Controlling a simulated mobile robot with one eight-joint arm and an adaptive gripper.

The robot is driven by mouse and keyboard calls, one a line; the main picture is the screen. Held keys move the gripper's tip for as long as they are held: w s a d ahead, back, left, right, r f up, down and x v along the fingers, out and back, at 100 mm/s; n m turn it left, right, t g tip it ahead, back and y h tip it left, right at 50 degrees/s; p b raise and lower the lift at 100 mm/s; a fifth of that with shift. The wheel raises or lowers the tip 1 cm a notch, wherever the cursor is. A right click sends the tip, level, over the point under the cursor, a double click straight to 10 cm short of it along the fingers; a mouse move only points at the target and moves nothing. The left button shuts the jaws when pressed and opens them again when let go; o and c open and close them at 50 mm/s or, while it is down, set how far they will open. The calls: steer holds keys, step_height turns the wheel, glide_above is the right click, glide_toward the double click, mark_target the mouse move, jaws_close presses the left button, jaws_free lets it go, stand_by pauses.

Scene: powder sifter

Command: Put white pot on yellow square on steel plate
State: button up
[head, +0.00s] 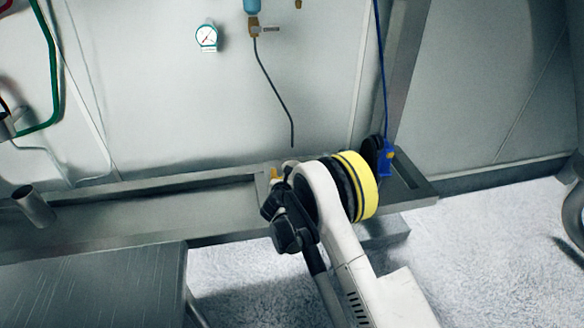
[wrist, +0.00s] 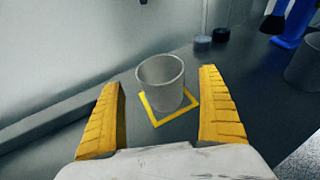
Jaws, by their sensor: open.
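In the wrist view the pot (wrist: 160,84), pale grey-white and open-topped, stands upright on the dark grey plate. Its base appears inside the outline of the yellow square (wrist: 152,120), whose near and right edges show; the pot hides part of the far side. My gripper (wrist: 160,78) is open, its two yellow fingers left and right of the pot with a visible gap on each side. The pot looks beyond or between the fingertips; I cannot tell its exact depth. In the head view my arm hides the pot and square; only a bit of yellow finger (head: 274,173) shows.
A blue tool (wrist: 291,27) and a grey cylinder (wrist: 304,64) stand to the right in the wrist view, with small dark caps (wrist: 220,34) behind. In the head view a metal cup (head: 34,206) is at left, and a thin tube (head: 276,90) hangs above the bench.

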steer(key=p+v, duration=0.1)
steer(key=v, duration=0.5)
steer(key=s+d+r+m+g, duration=0.1)
steer(key=s+d+r+m, duration=0.2)
steer(key=d+r+m, duration=0.3)
steer(key=s+d+r+m+g+h, duration=0.1)
steer(key=s+d+r+m, duration=0.3)
steer(key=r, duration=0.4)
steer(key=s+d+r+m+g, duration=0.2)
steer(key=d+r+m, duration=0.4)
steer(key=d+r, duration=0.1)
steer(key=s+d+r+m+g, duration=0.1)
steer(key=s+d+r+m, duration=0.15)
steer(key=s, duration=0.25)
steer(key=s+d+r+m, duration=0.1)
steer(key=s+d+m, duration=0.25)
steer(key=s, duration=0.25)
steer(key=s+d+r+m+g, duration=0.1)
steer(key=s+d+r+m, duration=0.1)
steer(key=s+m, duration=0.25)
steer(key=s+f+m+g+y, duration=0.1)
steer(key=s+f+m+y, duration=0.1)
steer(key=s+m, duration=0.6)
steer(key=s+d, duration=0.1)
steer(key=s, duration=0.6)
steer(key=shift+f, duration=0.2)
steer(key=shift+m, duration=0.25)
steer(key=shift+c, duration=0.4)
